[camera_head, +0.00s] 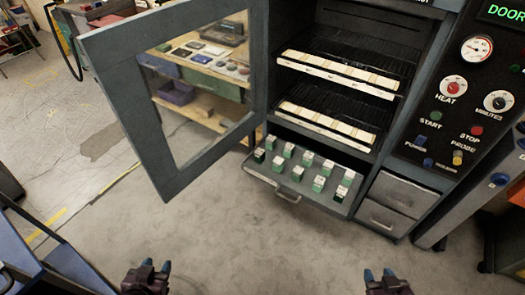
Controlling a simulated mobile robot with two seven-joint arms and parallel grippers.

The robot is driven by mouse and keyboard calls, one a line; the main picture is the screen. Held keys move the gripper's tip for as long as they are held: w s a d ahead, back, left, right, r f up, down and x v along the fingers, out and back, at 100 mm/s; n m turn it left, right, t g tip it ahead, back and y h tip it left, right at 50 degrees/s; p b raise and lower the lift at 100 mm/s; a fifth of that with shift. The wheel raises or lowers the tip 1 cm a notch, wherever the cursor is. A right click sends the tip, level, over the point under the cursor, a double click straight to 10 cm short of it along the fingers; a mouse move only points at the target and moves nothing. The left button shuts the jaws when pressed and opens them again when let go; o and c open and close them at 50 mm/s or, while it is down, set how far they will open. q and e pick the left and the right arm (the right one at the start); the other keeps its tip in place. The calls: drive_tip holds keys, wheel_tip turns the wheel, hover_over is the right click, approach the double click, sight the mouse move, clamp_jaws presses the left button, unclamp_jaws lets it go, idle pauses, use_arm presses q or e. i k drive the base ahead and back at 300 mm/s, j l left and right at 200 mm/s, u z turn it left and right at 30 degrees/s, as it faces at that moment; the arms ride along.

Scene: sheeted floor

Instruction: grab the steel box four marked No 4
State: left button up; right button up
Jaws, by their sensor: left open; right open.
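No box with a readable No 4 shows, and I cannot tell which thing is the steel box four. Several small green-and-white boxes (297,173) stand in the pulled-out lower drawer (262,176) of the oven cabinet; any marks on them are too small to read. My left gripper (155,267) is open and empty at the bottom edge, left of centre, well short of the drawer. My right gripper (379,274) is open and empty at the bottom edge, right of centre, below the closed side drawers.
The oven door (150,150) stands open to the left. Inside are racks with pale strips (340,74). A control panel (460,110) is at the right, above two closed drawers (390,217). A wooden bench (205,106) shows through the door window. The floor ahead is clear.

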sight(259, 154)
drive_tip(key=i+l, duration=0.3)
drive_tip(key=i, duration=0.2)
drive_tip(key=i+l+u, duration=0.1)
drive_tip(key=i+l, duration=0.15)
drive_tip(key=i, duration=0.25)
drive_tip(key=i+l+u, duration=0.1)
drive_tip(key=u, duration=1.65)
